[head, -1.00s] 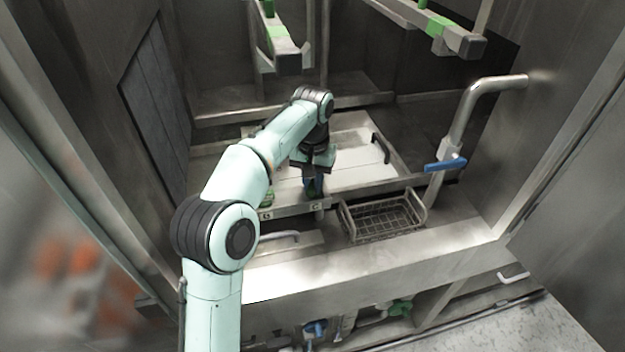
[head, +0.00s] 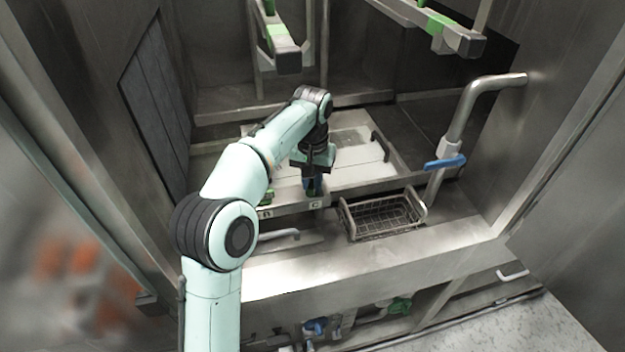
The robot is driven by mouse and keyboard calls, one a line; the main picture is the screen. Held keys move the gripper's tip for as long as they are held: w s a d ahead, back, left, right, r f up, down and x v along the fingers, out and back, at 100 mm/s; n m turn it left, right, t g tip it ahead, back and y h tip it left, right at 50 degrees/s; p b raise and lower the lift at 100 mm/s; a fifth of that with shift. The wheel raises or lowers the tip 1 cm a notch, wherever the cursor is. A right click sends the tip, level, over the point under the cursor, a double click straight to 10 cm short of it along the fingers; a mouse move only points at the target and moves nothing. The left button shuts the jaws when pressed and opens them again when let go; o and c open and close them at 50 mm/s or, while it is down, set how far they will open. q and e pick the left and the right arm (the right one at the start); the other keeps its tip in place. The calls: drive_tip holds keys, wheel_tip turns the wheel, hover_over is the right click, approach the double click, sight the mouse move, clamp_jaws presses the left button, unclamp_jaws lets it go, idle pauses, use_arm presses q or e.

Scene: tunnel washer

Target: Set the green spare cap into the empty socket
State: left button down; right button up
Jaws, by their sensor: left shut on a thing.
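My left gripper (head: 312,184) is above the front rail (head: 292,208) of the tray, just over the label C. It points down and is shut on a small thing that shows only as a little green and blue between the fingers. I take it for the green spare cap; its lower end and any socket below it are hidden or too small to make out. Another green piece (head: 267,196) sits on the rail to the left, behind a second label and partly hidden by my arm. My right gripper is not in view.
A wire basket (head: 382,217) hangs right of the rail. A bent pipe with a blue lever (head: 445,162) rises at the right. Bars with green parts (head: 283,50) hang above. A steel ledge (head: 370,258) runs along the front.

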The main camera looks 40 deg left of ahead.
use_arm(q)
drive_tip(key=c, duration=1)
unclamp_jaws()
wheel_tip(320, 180, up, 8)
drive_tip(key=shift+w+f+p, duration=0.1)
drive_tip(key=shift+f+p, duration=0.15)
drive_tip(key=shift+p, duration=1)
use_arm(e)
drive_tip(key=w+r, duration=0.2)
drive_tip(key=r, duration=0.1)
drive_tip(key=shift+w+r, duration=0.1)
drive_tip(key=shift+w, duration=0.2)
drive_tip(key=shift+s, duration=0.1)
